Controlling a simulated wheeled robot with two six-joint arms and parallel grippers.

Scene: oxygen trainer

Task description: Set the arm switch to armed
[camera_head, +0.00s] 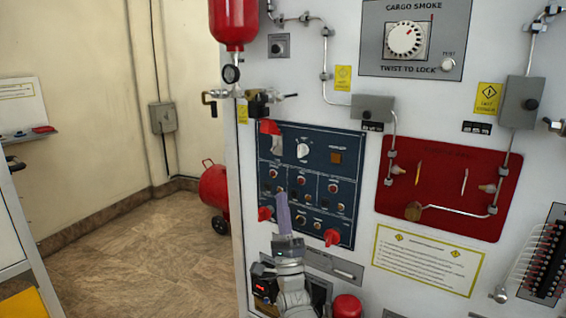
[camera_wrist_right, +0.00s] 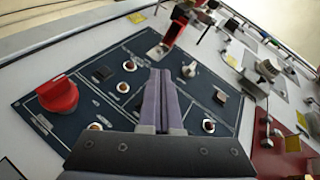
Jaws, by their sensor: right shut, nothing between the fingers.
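A dark blue control panel (camera_head: 317,152) is set in the white trainer wall. It also shows in the right wrist view (camera_wrist_right: 200,110). It carries dials, small round switches and red parts. A red cover (camera_head: 270,127) stands at its upper left corner, seemingly raised; a red cover also shows at the top of the wrist view (camera_wrist_right: 174,31). A large red knob-like part (camera_wrist_right: 58,95) is at left there. Labels are too small to read, so I cannot tell which is the arm switch. My right gripper (camera_head: 282,198) is shut and empty in front of the panel's lower left, hiding some switches.
A red panel with metal tubing (camera_head: 450,165) is to the right. A red bottle (camera_head: 233,22) with a gauge hangs above left. A red wheeled tank (camera_head: 214,184) stands on the floor. Floor at left is clear.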

